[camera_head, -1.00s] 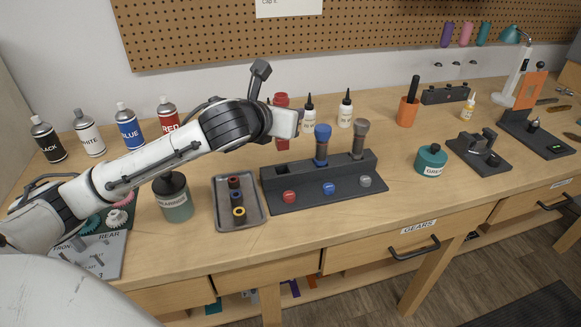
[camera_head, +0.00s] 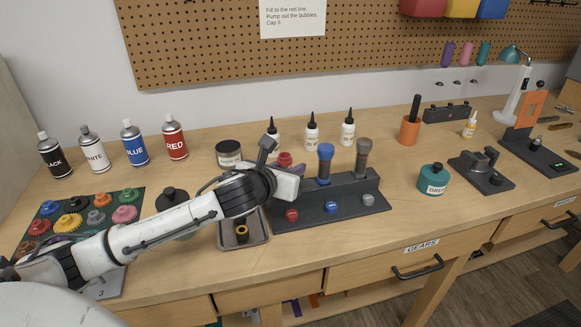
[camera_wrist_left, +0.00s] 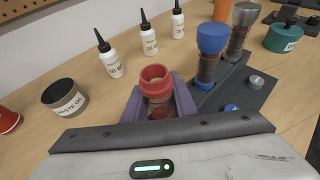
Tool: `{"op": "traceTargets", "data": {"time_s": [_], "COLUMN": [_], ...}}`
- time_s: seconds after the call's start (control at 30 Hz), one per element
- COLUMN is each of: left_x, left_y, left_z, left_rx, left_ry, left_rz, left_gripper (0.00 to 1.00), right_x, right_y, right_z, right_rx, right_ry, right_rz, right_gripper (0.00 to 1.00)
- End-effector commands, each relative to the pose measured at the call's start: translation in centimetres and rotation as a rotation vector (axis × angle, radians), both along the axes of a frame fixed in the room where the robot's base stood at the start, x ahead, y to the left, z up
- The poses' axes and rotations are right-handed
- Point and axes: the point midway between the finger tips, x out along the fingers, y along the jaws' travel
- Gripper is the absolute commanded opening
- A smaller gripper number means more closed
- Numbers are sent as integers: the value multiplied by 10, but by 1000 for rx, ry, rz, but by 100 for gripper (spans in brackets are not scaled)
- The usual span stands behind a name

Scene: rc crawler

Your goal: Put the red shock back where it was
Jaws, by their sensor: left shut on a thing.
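The black stand (camera_head: 345,200) holds a blue shock (camera_head: 325,160) and a grey shock (camera_head: 363,157), both upright. The red shock (camera_head: 285,159) stands roughly upright at the stand's left end, behind the red button (camera_head: 291,215). My left gripper (camera_head: 283,168) is shut on it. In the left wrist view, the red shock's ring top (camera_wrist_left: 155,77) shows between the two purple-grey fingers (camera_wrist_left: 158,104), left of the blue shock (camera_wrist_left: 211,50). Its lower end is hidden, so I cannot tell whether it is seated in the stand. My right gripper is not in view.
A grey tray (camera_head: 262,238) with a yellow-ringed part (camera_head: 242,233) sits just left of the stand. Several white bottles (camera_head: 312,133) and a dark jar (camera_head: 229,153) stand behind. A green grease jar (camera_head: 433,179) is right of the stand.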

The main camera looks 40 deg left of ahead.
Motion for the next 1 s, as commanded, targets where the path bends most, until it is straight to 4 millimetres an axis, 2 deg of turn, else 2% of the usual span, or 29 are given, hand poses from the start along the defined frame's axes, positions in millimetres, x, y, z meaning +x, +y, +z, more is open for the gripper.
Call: {"op": "traceTargets", "data": {"time_s": [0.03, 0.07, 0.17, 0.57, 0.67, 1.0], "left_x": [0, 0, 0, -4, -17, -81], "left_y": [0, 0, 0, -1, -3, -16], "left_z": [-1, -2, -1, 3, 8, 36], "left_rx": [1, 0, 0, 3, 5, 5], "left_ry": [-1, 0, 0, 1, 1, 1], "left_rz": [0, 0, 0, -1, -2, -4], "left_gripper": [0, 28, 44, 44, 44, 44], "right_x": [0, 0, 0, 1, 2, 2], "right_y": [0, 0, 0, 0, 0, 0], "right_z": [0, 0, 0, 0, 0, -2], "right_rx": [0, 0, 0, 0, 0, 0], "right_ry": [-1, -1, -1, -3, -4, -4], "right_rz": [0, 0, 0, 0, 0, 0], "right_gripper": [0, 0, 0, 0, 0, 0]}}
